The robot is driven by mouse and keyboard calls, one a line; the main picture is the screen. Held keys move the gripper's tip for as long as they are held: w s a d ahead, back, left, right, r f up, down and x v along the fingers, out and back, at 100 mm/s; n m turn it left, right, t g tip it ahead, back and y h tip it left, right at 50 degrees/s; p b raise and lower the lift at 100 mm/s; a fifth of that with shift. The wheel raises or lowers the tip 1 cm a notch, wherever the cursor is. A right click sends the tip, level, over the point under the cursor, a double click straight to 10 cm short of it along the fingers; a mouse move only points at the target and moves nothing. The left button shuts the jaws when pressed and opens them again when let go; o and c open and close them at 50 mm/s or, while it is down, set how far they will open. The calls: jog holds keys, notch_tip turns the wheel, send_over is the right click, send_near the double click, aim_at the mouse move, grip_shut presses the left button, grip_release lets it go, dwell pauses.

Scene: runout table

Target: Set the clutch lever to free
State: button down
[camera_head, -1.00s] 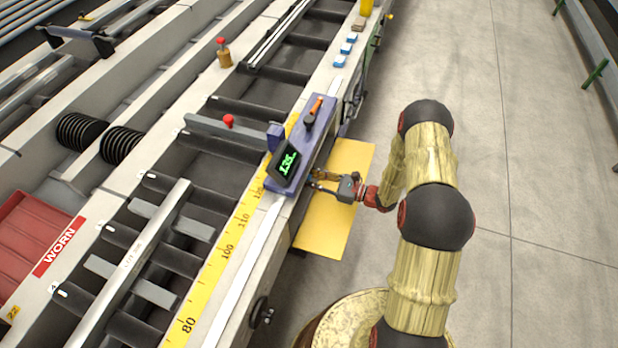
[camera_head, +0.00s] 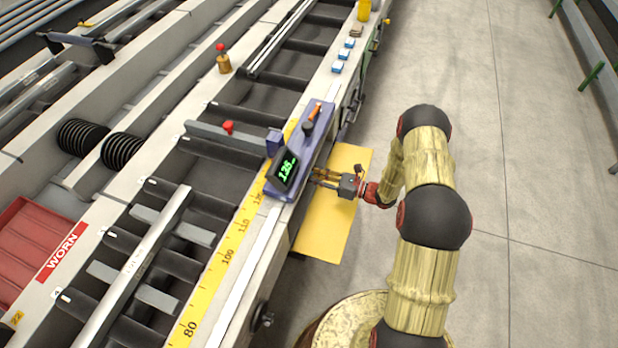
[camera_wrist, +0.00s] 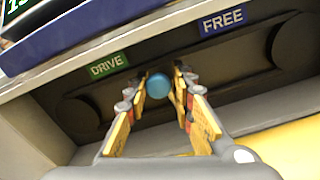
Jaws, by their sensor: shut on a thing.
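The clutch lever's round blue knob (camera_wrist: 159,86) shows in the wrist view, between the green DRIVE label (camera_wrist: 108,66) and the blue FREE label (camera_wrist: 223,20), below both. It stands in front of a dark recess. My gripper (camera_wrist: 160,82) has its yellow fingers on either side of the knob and is shut on it. In the head view my gripper (camera_head: 318,179) reaches in from the right to the side of the purple carriage (camera_head: 316,142). The knob is hidden there, and the lever's shaft is not visible.
The carriage bears a green-digit display (camera_head: 286,168) and a small orange-handled lever (camera_head: 312,116) on top. A yellow plate (camera_head: 325,232) lies below my gripper. A yellow scale (camera_head: 222,268) runs along the table edge. The grey floor (camera_head: 540,200) at right is open.

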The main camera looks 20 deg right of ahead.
jog(key=w+m, duration=0.1)
jog(key=m, duration=0.1)
jog(key=w+d+m, duration=0.1)
jog(key=shift+d+f+m+p, duration=0.1)
jog(key=shift+d+m+p, duration=0.05)
jog(key=shift+m+p, duration=0.25)
jog(key=shift+w+d+f+m, duration=0.2)
jog(key=shift+w+d+m, duration=0.2)
jog(key=shift+m, duration=0.4)
jog(key=shift+w+d+f+m, duration=0.25)
jog(key=shift+w+m, duration=0.3)
jog(key=shift+m, duration=0.25)
jog(key=shift+w+d+f+m, duration=0.15)
jog(key=shift+w+d+m, duration=0.25)
jog(key=shift+m, duration=0.4)
jog(key=c, duration=1.8)
grip_release()
jog(key=shift+c, duration=0.2)
jog(key=shift+o, duration=1.1)
jog(key=shift+w+r, duration=0.1)
jog(key=shift+w, duration=0.05)
jog(key=v, duration=1.2)
